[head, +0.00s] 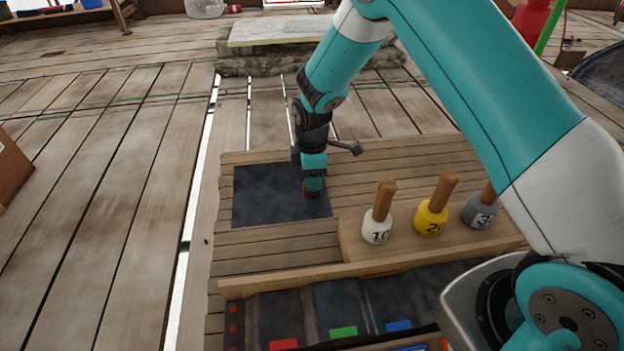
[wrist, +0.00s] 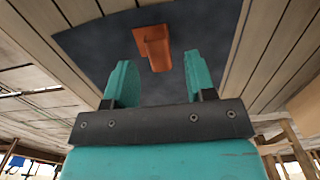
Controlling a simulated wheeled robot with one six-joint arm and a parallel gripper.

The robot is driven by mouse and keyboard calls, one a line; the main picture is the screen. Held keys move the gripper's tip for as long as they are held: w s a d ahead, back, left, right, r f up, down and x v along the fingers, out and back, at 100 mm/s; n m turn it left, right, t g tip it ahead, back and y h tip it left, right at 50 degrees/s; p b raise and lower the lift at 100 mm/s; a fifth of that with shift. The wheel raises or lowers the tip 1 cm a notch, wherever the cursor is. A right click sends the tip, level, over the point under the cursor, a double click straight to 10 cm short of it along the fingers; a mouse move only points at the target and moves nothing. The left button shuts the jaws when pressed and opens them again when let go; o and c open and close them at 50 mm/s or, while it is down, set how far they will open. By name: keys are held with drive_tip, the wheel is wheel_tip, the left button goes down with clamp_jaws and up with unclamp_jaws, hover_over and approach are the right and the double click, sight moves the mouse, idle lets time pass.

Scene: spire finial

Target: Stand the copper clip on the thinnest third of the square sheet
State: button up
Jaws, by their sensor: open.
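The square sheet (head: 272,196) is dark slate-coloured and lies flat on the planks; it also fills the middle of the wrist view (wrist: 222,40). The copper clip (wrist: 155,46) is an orange-brown piece with a wider head and a narrower body. It is at the sheet, between and just beyond my open fingertips, with gaps on both sides. My gripper (head: 313,186) points down at the sheet's right side in the head view. In the wrist view, my gripper (wrist: 158,68) has its teal fingers apart. I cannot tell the sheet's thickness bands or exactly how the clip's base rests.
White (head: 377,228), yellow (head: 431,219) and grey (head: 480,211) wooden-handled weights stand right of the sheet. Bare planks (head: 275,246) lie in front of the sheet.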

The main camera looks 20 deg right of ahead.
drive_tip(key=s+a+r+m+y+p, duration=0.1)
drive_tip(key=s+r, duration=0.1)
drive_tip(key=r, duration=0.7)
drive_tip(key=s+a+r+m+p, duration=0.1)
drive_tip(key=s+r+p, duration=0.15)
drive_tip(key=r, duration=0.55)
drive_tip(key=s+r+m+y, duration=0.1)
drive_tip(key=s+r, duration=0.3)
drive_tip(key=s, duration=0.4)
drive_tip(key=s+a+r+m+y, duration=0.1)
drive_tip(key=s+r+m, duration=0.2)
drive_tip(key=s+r, duration=0.2)
drive_tip(key=s+a+r+m+y, duration=0.1)
drive_tip(key=s+r, duration=0.4)
drive_tip(key=s, duration=0.6)
drive_tip(key=shift+s+a+m+b, duration=0.15)
drive_tip(key=shift+s+m+b, duration=0.25)
drive_tip(key=shift+m, duration=0.5)
wheel_tip(320, 180, up, 33)
drive_tip(key=p, duration=3.3)
